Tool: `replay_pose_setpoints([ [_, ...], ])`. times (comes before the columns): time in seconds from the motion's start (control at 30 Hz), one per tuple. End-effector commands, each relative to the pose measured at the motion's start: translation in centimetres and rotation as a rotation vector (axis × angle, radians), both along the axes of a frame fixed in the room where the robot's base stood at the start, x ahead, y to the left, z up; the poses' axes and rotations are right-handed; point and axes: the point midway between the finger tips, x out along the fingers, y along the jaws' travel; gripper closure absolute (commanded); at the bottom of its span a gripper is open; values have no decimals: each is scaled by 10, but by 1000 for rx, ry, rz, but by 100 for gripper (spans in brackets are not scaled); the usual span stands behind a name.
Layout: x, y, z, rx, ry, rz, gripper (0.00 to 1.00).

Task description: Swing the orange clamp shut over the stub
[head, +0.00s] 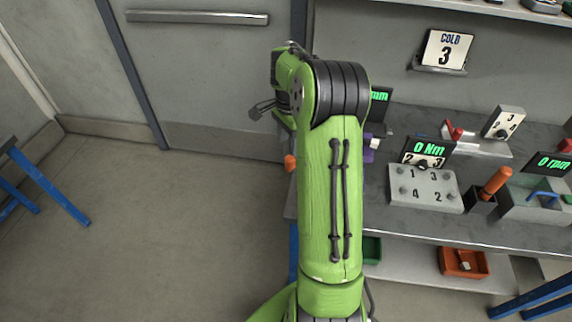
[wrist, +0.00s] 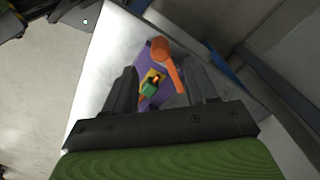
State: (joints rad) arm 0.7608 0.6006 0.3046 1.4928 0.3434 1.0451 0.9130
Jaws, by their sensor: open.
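The orange clamp (wrist: 168,68) shows in the wrist view as a bar with a thick round end, lying over a purple base (wrist: 147,62). A small yellow piece with a green part (wrist: 149,89) sits beside the bar on the base; I cannot tell which part is the stub. My gripper (wrist: 160,72) is open, its two dark fingers either side of the clamp and base, with nothing clearly gripped. Whether a finger touches the clamp I cannot tell. In the head view my arm hides the gripper and most of the fixture; a purple bit (head: 369,148) shows at its right.
The grey bench (head: 400,225) runs right of my arm. It carries a numbered plate (head: 424,190), an orange-handled tool (head: 496,182) in a holder and small displays. An orange bin (head: 463,263) sits on the lower shelf. The floor (head: 150,240) at left is clear.

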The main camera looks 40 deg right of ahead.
Motion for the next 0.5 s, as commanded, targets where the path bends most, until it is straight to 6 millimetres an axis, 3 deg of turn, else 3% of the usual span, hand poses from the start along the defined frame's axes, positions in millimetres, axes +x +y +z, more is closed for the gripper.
replay_pose_setpoints([
  [0.03,-1,1,-17,3,3,0,43],
  [0.2,-1,1,-57,2,3,2,43],
  [0.33,0,0,-77,1,1,2,43],
  [0.5,0,0,-86,-1,-1,2,43],
])
